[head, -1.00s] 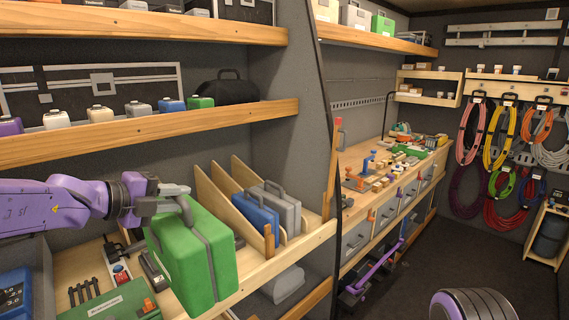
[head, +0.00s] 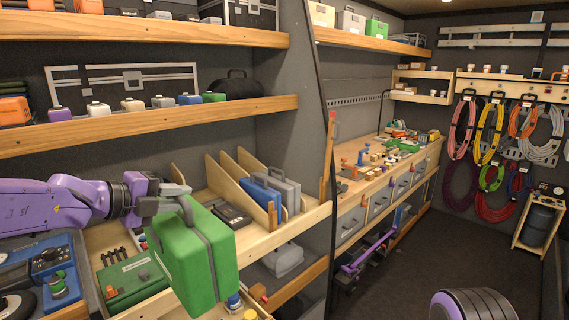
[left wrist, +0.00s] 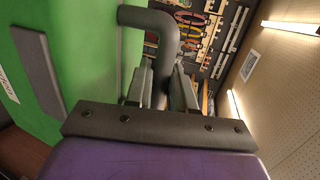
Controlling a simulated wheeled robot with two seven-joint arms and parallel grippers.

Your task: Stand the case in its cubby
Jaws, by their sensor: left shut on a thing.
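The green case (head: 205,253) hangs from my left gripper (head: 176,192) at the lower left of the head view. The gripper is shut on its grey handle, and the case hangs slightly tilted in front of the shelf. In the left wrist view, the handle (left wrist: 160,38) runs between the fingers and the green side (left wrist: 85,60) fills the left. The cubby dividers (head: 232,177) stand on the shelf behind and right of the case. A blue case (head: 259,203) and a grey case (head: 288,190) stand in the right-hand slots. My right gripper is out of view.
A dark flat box (head: 233,215) lies on the shelf left of the blue case. A green box (head: 125,280) lies at lower left. An upper shelf (head: 150,128) with small containers runs above the cubby. A workbench (head: 385,160) stands further right, with open floor before it.

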